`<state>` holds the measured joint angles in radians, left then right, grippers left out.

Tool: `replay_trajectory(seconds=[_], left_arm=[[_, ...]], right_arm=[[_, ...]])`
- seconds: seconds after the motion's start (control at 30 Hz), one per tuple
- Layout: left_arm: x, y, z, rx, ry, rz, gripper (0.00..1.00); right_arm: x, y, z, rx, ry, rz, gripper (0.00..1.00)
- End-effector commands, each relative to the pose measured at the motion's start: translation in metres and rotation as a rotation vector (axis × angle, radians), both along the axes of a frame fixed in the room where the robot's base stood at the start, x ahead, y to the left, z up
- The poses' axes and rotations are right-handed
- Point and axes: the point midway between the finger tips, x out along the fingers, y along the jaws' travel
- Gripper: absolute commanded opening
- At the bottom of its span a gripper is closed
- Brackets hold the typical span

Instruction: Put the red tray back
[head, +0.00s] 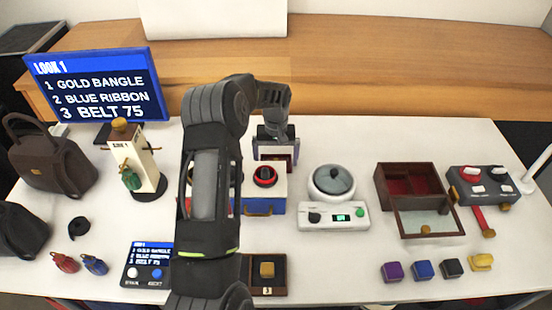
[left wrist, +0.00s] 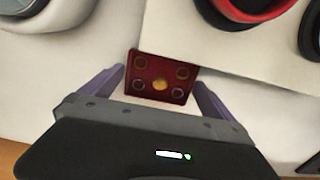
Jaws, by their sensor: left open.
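The red tray (left wrist: 160,78) lies on the white table in the left wrist view, with gold and dark ring shapes on it. My left gripper (left wrist: 155,85) is open, its two purple fingers on either side of the tray, with no clear grip visible. In the head view my left gripper (head: 276,150) points down behind the blue and white box with a red round top; the tray is mostly hidden there. A dark wooden box (head: 381,190) with red-lined compartments stands right of centre. My right gripper is not in view.
The blue and white box (head: 265,207) stands in front of my left gripper. A white scale (head: 333,218) with a round grey-lidded pot is to its right. A control box (head: 480,182) with a red lever stands at far right. Several coloured blocks line the front right.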

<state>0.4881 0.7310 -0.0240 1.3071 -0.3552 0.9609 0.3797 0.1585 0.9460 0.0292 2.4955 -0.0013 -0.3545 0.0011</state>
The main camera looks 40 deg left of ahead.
Motion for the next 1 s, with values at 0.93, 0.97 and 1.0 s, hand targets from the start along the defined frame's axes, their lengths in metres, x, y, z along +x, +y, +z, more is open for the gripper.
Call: replay_trajectory(seconds=[0.93,0.97,1.0], left_arm=[[0.000,0.000,0.120,0.001,-0.001,0.000,1.00],[0.000,0.000,0.120,0.001,-0.001,0.000,1.00],[0.000,0.000,0.120,0.001,-0.001,0.000,1.00]], right_arm=[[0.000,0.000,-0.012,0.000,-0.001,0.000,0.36],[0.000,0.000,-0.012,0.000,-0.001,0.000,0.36],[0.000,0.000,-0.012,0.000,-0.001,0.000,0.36]])
